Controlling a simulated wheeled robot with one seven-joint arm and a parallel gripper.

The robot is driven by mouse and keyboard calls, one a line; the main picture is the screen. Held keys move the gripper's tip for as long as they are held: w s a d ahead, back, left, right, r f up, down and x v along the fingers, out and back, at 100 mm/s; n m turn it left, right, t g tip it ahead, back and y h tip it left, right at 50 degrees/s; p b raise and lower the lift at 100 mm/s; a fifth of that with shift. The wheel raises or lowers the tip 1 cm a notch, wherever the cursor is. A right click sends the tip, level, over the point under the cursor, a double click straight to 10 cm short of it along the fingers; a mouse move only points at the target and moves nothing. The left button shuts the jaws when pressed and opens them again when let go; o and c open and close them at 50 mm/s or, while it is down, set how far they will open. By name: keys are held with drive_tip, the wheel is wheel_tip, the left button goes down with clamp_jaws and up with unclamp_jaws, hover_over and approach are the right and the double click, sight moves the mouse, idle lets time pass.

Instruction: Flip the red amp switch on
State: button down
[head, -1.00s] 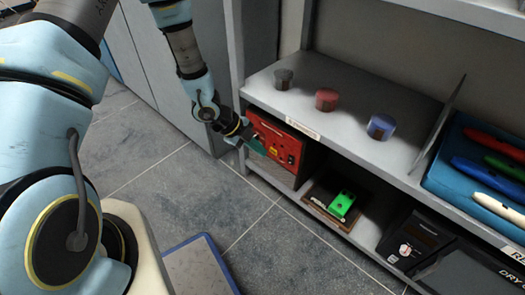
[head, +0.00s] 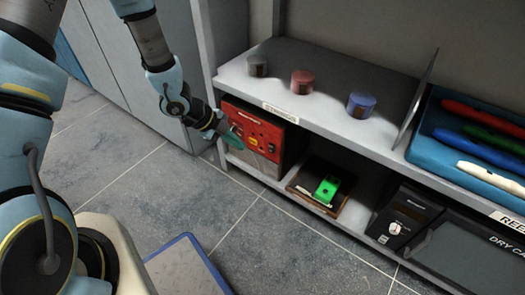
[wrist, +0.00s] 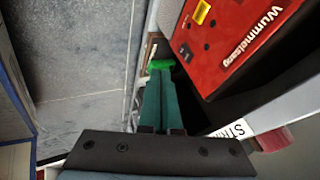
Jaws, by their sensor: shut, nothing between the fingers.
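The red amp (head: 258,130) stands on the lower shelf at the left end of the rack, its red panel facing out. In the wrist view its red panel (wrist: 228,35) shows at the upper right, with a small dark switch (wrist: 186,50) near its edge and a yellow label. My gripper (head: 232,138) is in front of the left part of the amp in the head view. In the wrist view its green fingers (wrist: 160,85) are shut and empty, beside the panel. Whether they touch the amp I cannot tell. The gripper hides part of the panel.
A green pedal (head: 327,190) sits on a brown board right of the amp. A black device (head: 402,218) stands farther right. The upper shelf (head: 325,110) holds grey, red and blue round pieces. Floor in front is open, beside a blue-edged platform (head: 185,268).

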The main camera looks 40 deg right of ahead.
sight(271, 149)
drive_tip(key=s+d+f+b, duration=0.1)
drive_tip(key=d+f+b, duration=0.2)
drive_tip(key=d+f, duration=0.5)
drive_tip(key=shift+s+d+f+b, duration=0.2)
drive_tip(key=shift+d+f+b, duration=0.15)
drive_tip(key=shift+d, duration=0.2)
drive_tip(key=shift+d, duration=0.15)
drive_tip(key=shift+r+p, duration=0.1)
drive_tip(key=shift+p, duration=0.3)
